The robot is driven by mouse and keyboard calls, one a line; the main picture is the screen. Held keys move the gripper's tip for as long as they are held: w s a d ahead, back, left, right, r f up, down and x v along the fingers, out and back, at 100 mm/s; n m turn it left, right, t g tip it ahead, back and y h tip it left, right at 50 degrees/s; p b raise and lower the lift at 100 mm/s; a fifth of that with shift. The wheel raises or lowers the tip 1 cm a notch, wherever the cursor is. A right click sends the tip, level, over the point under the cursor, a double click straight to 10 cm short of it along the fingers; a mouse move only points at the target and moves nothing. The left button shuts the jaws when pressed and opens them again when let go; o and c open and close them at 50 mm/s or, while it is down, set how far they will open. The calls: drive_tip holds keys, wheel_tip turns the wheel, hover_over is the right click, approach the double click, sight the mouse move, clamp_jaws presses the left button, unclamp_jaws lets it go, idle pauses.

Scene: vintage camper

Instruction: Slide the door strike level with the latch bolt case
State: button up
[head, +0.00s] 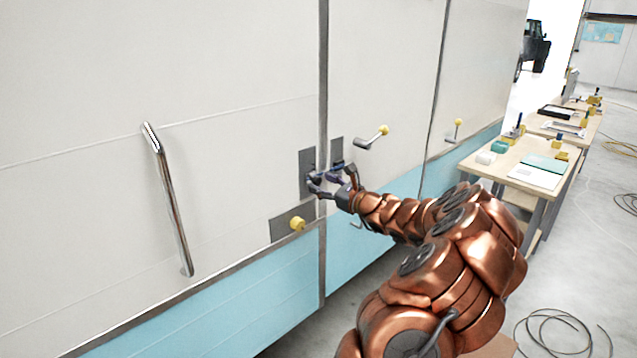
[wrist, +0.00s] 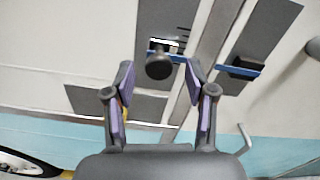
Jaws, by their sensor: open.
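My gripper (head: 330,176) is open in front of the camper wall, by a vertical seam. In the wrist view its two fingers (wrist: 160,72) stand either side of a dark round knob (wrist: 158,67), with gaps showing. The knob sticks out from a slot in a dark grey plate (wrist: 160,15) left of the seam; it looks like the door strike's slide. Right of the seam, another grey plate (wrist: 268,30) bears a black block (wrist: 240,66) with a blue strip, apparently the latch bolt case. Blue also shows beside the knob. I cannot tell whether the two are exactly level.
Below left is a grey plate (head: 278,229) with a yellow knob (head: 297,224). A long metal handle (head: 168,200) stands out at left. A yellow-tipped lever (head: 373,138) sticks out at upper right. Workbenches (head: 493,170) stand at right; cables (head: 555,335) lie on the floor.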

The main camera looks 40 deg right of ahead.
drive_tip(key=s, duration=0.9)
drive_tip(key=shift+s+a, duration=0.15)
drive_tip(key=shift+s, duration=0.2)
